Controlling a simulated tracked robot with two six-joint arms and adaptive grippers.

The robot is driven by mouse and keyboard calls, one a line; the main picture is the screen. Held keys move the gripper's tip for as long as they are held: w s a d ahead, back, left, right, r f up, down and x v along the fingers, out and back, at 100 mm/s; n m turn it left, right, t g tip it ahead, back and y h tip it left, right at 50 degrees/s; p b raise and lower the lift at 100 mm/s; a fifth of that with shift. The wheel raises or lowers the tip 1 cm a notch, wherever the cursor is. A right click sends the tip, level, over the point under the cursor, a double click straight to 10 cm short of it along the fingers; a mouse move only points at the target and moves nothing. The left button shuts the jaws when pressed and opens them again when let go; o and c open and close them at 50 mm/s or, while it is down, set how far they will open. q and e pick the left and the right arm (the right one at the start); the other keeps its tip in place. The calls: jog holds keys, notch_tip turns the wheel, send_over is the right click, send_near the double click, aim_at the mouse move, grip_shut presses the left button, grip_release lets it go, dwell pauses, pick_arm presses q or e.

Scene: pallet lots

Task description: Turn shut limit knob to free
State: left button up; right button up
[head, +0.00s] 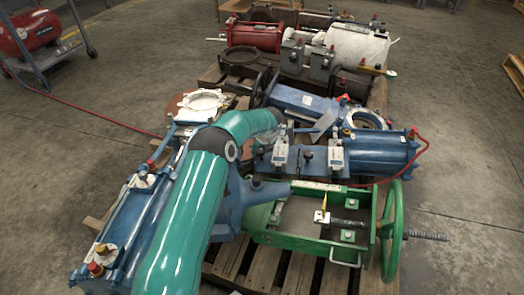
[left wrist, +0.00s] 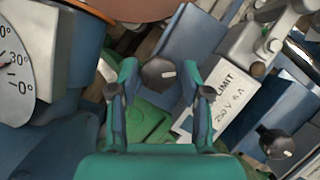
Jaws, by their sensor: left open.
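In the left wrist view a dark round knob (left wrist: 158,73) with a short white mark toward its right side sits on a blue body. A white label (left wrist: 225,100) reading LIMIT 250 V 6 A is just right of it. My left gripper (left wrist: 159,92) is open, its two fingers on either side of the knob in the picture, with gaps visible; contact is not seen. A second black knob (left wrist: 277,141), its white mark toward lower right, is farther right. In the head view my teal left arm hides most of the gripper. My right gripper is not in view.
A dial with degree figures (left wrist: 14,70) is at the left of the wrist view. In the head view a green frame with a handwheel (head: 391,225), a blue cylinder (head: 380,155) and a red hose (head: 95,118) crowd the pallet (head: 285,270).

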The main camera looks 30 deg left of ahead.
pick_arm(q)
jog(key=c, duration=0.8)
jog(key=shift+d+r+n+g+p, duration=0.1)
jog(key=shift+n+g+p, duration=0.2)
jog(key=shift+n+p, duration=0.35)
jog(key=shift+c, duration=0.2)
jog(key=shift+w+n, duration=0.1)
jog(key=shift+n, duration=0.35)
jog(key=shift+n+g, duration=0.5)
jog(key=shift+n, duration=0.2)
jog(key=shift+n+y, duration=0.3)
jog(key=shift+n, duration=0.2)
jog(key=o, duration=0.8)
